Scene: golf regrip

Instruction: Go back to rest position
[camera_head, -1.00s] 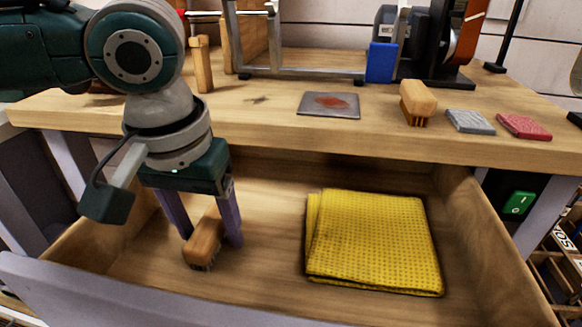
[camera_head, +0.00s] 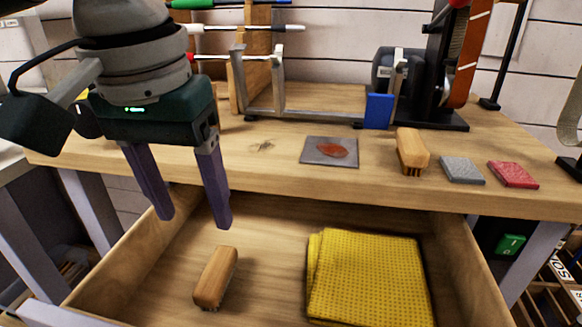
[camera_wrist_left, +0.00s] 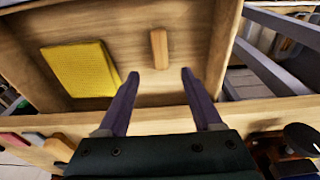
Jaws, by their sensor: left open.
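My left gripper (camera_head: 194,222) is open and empty, with its purple fingers pointing down above the left part of the open drawer (camera_head: 262,215). It also shows in the left wrist view (camera_wrist_left: 160,73), fingers spread apart. A wooden brush (camera_head: 216,277) lies on the drawer floor below the gripper, apart from the fingers. In the left wrist view the same brush (camera_wrist_left: 159,49) lies beyond the gap between the fingertips. A folded yellow cloth (camera_head: 368,277) lies in the drawer to the right of the brush. My right gripper is not in view.
The workbench (camera_head: 270,158) above the drawer holds a metal plate with a reddish patch (camera_head: 316,149), a second brush (camera_head: 411,150), a grey pad (camera_head: 462,170) and a red pad (camera_head: 513,174). A metal stand, a blue block (camera_head: 379,111) and a belt machine (camera_head: 447,80) stand behind.

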